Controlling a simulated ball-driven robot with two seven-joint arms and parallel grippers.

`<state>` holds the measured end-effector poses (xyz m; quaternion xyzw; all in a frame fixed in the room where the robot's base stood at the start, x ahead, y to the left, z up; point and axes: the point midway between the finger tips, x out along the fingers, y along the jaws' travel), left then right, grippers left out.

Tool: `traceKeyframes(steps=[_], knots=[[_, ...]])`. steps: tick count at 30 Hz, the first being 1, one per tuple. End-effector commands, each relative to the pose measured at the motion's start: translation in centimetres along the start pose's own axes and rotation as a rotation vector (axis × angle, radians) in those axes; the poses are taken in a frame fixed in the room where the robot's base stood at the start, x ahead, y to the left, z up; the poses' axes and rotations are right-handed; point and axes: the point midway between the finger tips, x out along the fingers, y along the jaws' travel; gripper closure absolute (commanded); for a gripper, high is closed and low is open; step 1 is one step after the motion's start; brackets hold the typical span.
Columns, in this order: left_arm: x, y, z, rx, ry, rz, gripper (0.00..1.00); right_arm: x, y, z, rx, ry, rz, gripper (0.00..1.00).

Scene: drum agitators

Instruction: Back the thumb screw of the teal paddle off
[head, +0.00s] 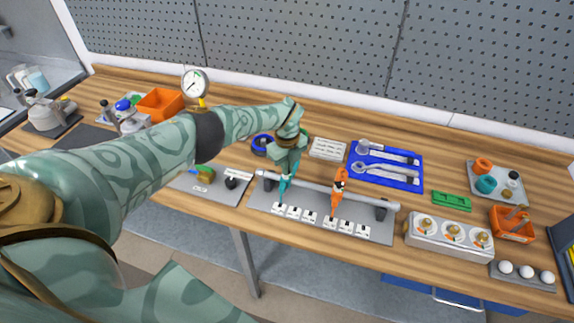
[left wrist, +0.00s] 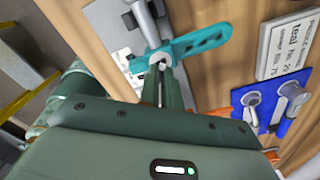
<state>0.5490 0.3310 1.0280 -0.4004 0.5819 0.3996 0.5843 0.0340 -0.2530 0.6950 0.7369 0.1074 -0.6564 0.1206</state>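The teal paddle (head: 282,188) sits on the left part of a grey horizontal shaft (head: 315,191). In the left wrist view the teal paddle (left wrist: 203,42) is a slotted arm with its hub on the shaft. Its small grey thumb screw (left wrist: 161,64) shows at the hub, partly covered by my fingers. My left gripper (head: 285,172) is right above the teal paddle. In the left wrist view its two narrow fingers (left wrist: 161,80) are close together, with the screw between their tips. An orange paddle (head: 340,189) is on the same shaft to the right. My right gripper is not in view.
A grey base plate with white labels (head: 311,217) lies under the shaft. A grey block with dials (head: 449,237) stands to the right. A round gauge (head: 194,83) stands behind my left arm.

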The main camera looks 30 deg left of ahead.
Motion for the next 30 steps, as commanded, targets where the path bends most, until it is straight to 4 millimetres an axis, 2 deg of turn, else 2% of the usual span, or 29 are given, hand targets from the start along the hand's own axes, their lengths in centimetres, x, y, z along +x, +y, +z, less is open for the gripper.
traceKeyframes(steps=[17,18,19,20,30], knots=[[0.48,0.33,-0.18,-0.028,0.003,0.009,1.0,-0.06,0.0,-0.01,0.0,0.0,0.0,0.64],[0.49,0.34,-0.18,-0.028,0.003,0.01,0.84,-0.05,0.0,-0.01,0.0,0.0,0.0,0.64],[0.48,0.34,-0.17,-0.028,0.003,0.009,0.76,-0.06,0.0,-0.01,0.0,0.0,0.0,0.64],[0.45,0.32,-0.16,-0.028,0.003,0.009,0.73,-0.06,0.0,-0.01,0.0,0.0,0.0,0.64],[-0.44,0.08,-0.05,-0.027,0.001,0.003,0.73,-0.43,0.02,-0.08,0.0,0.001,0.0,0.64]])
